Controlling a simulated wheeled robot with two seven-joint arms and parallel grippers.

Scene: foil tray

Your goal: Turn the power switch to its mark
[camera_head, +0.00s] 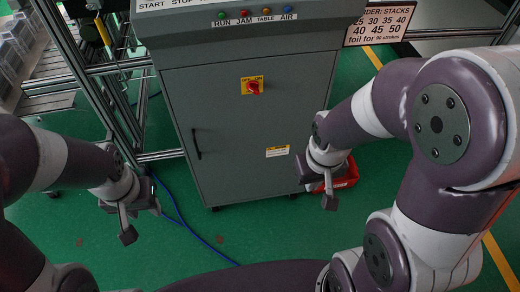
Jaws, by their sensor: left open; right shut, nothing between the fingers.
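The power switch (254,88) is a red rotary knob on a yellow plate marked OFF and ON. It sits on the upper front door of the grey cabinet (228,130). Its handle looks tilted, but it is too small to tell exactly which mark it points at. My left gripper (127,226) hangs open and empty left of the cabinet, low over the floor. My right gripper (329,197) is shut and empty to the right of the cabinet, below and right of the switch. Neither gripper touches the switch.
A row of coloured lamps (245,14) labelled RUN, JAM, TABLE and AIR tops the cabinet. A door handle (196,144) is on its left. A red bin (345,178) sits behind my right gripper. A metal frame stands left; a blue cable (180,215) crosses the green floor.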

